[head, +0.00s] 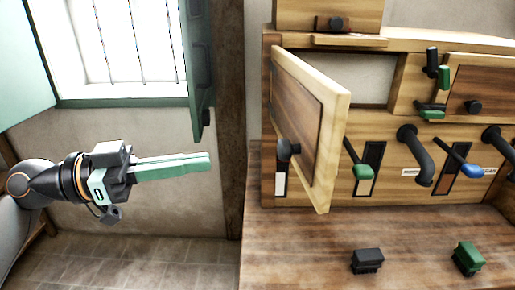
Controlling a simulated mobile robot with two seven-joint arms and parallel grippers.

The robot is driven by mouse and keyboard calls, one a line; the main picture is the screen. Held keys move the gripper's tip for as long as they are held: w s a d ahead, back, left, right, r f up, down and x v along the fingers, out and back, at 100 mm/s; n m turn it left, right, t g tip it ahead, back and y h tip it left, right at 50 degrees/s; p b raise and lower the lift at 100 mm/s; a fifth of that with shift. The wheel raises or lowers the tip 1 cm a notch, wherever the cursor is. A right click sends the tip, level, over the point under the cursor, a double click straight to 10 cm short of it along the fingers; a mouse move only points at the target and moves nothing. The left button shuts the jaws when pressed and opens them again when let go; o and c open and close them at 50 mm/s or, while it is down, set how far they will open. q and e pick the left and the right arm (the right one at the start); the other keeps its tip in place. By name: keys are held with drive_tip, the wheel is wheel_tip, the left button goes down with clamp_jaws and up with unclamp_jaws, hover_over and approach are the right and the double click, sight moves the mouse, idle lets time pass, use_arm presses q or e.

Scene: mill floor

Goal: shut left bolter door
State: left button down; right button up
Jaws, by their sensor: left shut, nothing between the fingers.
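The left bolter door (322,135) is a pale wooden panel with a darker inset. It stands swung open toward me from the wooden bolter cabinet (383,186), and a light opening (365,77) shows behind it. Its round black knob (288,149) is on its front face, near the left edge. My left gripper (209,161) is shut and empty, pointing right, to the left of the door and apart from it. My right gripper is not in view.
A black block (367,261) and a green block (468,258) sit on the wooden bench (300,245). A green shutter (199,70) hangs by the window.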

sight(280, 152)
use_arm(q)
drive_tip(key=p+x, duration=0.2)
drive_tip(key=x, duration=0.6)
drive_tip(key=shift+d+r, duration=0.15)
drive_tip(key=shift+d, duration=0.15)
drive_tip(key=shift+w+d, duration=0.2)
drive_tip(key=shift+d, duration=0.35)
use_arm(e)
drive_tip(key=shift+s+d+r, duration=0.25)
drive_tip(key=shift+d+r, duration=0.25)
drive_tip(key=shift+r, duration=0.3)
use_arm(q)
drive_tip(key=shift+d+p, duration=0.15)
drive_tip(key=shift+p, duration=0.15)
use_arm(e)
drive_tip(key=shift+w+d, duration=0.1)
